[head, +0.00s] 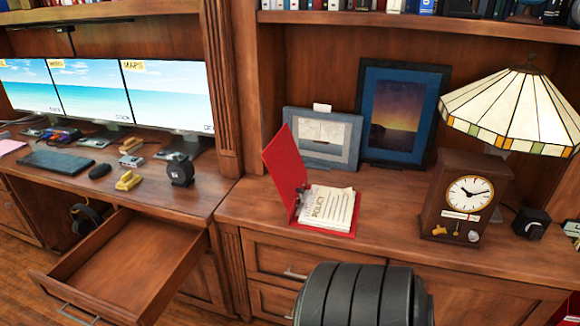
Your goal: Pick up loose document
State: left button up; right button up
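A paper document (328,207) with the printed word "POLICY" lies in an open red folder (286,168) on the right-hand wooden counter. The folder's cover stands up on the left, and its red base shows under the papers. I cannot tell whether the sheets are fastened to the folder. Neither of my grippers is in the head view.
A black ribbed shape (358,296), perhaps a chair back, stands in front of the counter. A clock (466,196) and a lamp (515,105) are right of the folder; picture frames (403,108) stand behind. An open, empty drawer (130,258) juts out at left.

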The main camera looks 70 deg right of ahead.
aim_at(332, 207)
jog(key=z, duration=2.5)
